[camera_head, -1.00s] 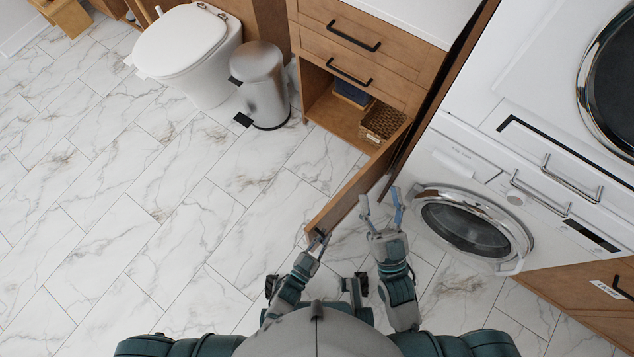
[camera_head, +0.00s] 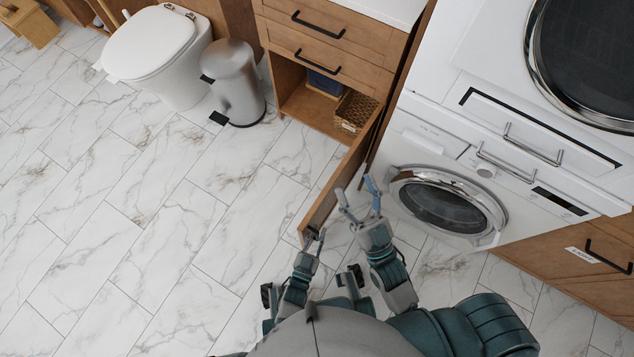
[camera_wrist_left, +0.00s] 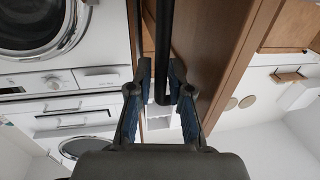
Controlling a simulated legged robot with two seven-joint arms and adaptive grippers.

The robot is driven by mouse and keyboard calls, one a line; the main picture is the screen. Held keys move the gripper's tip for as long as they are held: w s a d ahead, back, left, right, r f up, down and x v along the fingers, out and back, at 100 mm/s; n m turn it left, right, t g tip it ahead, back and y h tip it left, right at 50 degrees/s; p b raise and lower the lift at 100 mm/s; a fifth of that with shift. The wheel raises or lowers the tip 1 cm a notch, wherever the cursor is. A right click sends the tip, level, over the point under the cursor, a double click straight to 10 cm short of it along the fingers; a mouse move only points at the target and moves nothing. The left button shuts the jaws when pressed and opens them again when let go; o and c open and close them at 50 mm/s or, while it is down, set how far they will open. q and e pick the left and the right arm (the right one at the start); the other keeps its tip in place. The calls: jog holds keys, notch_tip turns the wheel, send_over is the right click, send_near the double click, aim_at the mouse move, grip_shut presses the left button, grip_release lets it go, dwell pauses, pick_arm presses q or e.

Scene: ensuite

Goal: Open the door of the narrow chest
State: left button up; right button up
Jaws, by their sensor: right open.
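The narrow chest's brown door (camera_head: 338,190) stands swung well out from the cabinet, and its lower compartment (camera_head: 308,105) shows open. My left gripper (camera_head: 315,236) is at the door's free edge. In the left wrist view its blue-padded fingers (camera_wrist_left: 160,85) are drawn in on both sides of the black bar handle (camera_wrist_left: 163,50), beside the brown door panel (camera_wrist_left: 215,50). Exact finger contact is hard to see. My right gripper (camera_head: 359,200) is open and empty, to the right of the door, between it and the washing machine.
A wicker basket (camera_head: 355,111) and a blue item (camera_head: 324,84) are inside the compartment. Two black-handled drawers (camera_head: 325,40) are above. The washing machine (camera_head: 442,203) is close on the right. A metal bin (camera_head: 237,85) and toilet (camera_head: 155,52) stand left. Marble floor (camera_head: 150,220) is clear.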

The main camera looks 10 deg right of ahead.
pick_arm(q)
jog(key=shift+d, duration=0.15)
jog(key=v, duration=0.7)
jog(key=shift+s, duration=0.2)
pick_arm(e)
jog(key=shift+d, duration=0.15)
jog(key=shift+d, duration=0.1)
